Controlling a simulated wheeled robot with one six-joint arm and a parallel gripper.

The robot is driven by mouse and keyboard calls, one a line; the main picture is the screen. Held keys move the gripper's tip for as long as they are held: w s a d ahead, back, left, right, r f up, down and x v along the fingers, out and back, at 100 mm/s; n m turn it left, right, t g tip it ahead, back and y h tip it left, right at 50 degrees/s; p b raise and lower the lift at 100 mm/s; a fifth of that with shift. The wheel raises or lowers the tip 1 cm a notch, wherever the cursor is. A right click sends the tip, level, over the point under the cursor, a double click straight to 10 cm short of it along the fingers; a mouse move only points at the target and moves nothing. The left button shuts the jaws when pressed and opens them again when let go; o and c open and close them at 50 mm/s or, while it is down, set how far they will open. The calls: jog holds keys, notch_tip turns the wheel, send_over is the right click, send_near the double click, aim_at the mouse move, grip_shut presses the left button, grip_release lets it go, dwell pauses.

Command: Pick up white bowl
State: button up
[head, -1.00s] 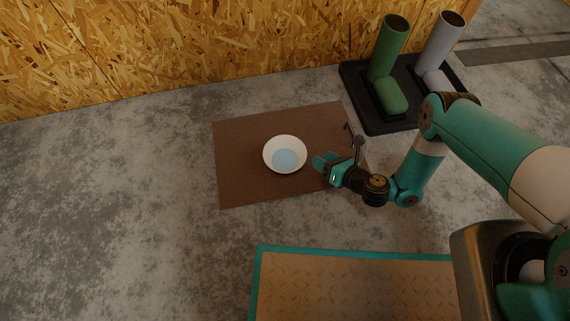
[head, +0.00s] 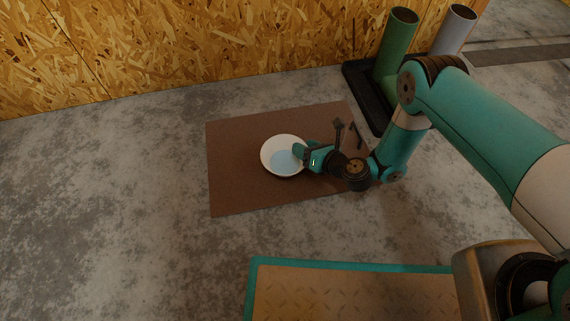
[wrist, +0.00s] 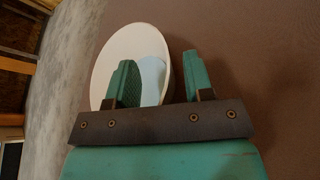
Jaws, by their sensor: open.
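The white bowl (head: 271,146) stands upright on a brown mat (head: 235,185) on the floor, with a pale blue patch inside it. My gripper (head: 299,153) reaches in from the right and is at the bowl's right rim. In the wrist view the bowl (wrist: 118,52) is ahead of my open gripper (wrist: 159,80). The left finger overlaps the bowl's inside, and the right finger is beyond its right edge, over the mat. The bowl's near side is hidden behind the fingers and palm. I cannot tell whether a finger touches the rim.
A black rack (head: 361,94) with a green tube (head: 396,42) and a grey tube (head: 453,32) stands at the back right, partly behind my arm. A chipboard wall (head: 170,40) closes the back. The grey floor (head: 110,210) at left is clear.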

grip_shut()
dwell(0.4)
